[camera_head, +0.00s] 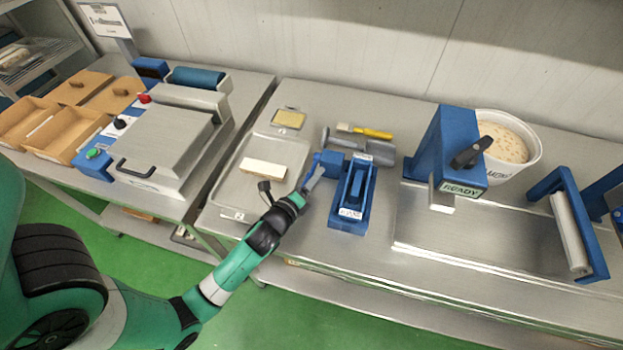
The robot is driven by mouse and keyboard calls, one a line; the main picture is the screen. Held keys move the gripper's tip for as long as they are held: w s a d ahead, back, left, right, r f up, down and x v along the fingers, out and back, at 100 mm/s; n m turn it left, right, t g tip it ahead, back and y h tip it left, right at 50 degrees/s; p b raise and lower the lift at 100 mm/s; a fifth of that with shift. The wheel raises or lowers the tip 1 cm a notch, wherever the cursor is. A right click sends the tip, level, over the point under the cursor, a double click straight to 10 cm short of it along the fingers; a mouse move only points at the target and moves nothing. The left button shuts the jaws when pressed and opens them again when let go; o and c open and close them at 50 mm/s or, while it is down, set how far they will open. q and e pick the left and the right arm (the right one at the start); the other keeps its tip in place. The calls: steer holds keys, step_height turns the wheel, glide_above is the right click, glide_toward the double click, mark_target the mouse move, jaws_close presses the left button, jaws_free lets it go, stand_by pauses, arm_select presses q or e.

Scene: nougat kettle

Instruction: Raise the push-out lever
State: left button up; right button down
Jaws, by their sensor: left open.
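A blue block-shaped press (364,212) with a long recess stands on the steel table right of my left gripper. A smaller blue part (330,160) sticks out at its upper left; it appears to be the push-out lever, but its exact shape is hard to tell. My left gripper (314,176) is open, with its fingers right at or just beside this blue part. I cannot tell whether they touch it. My right gripper is not in view.
A steel tray (285,205) with a pale bar (263,168) lies left of the press. A grey roller-like tool (362,147) and a yellow-handled brush (372,133) lie behind it. A blue stand marked READY (447,143) and a white kettle (533,158) are at the right.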

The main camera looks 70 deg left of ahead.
arm_select(q)
steer(key=shift+c, duration=0.3)
jaws_close()
stand_by(1.1)
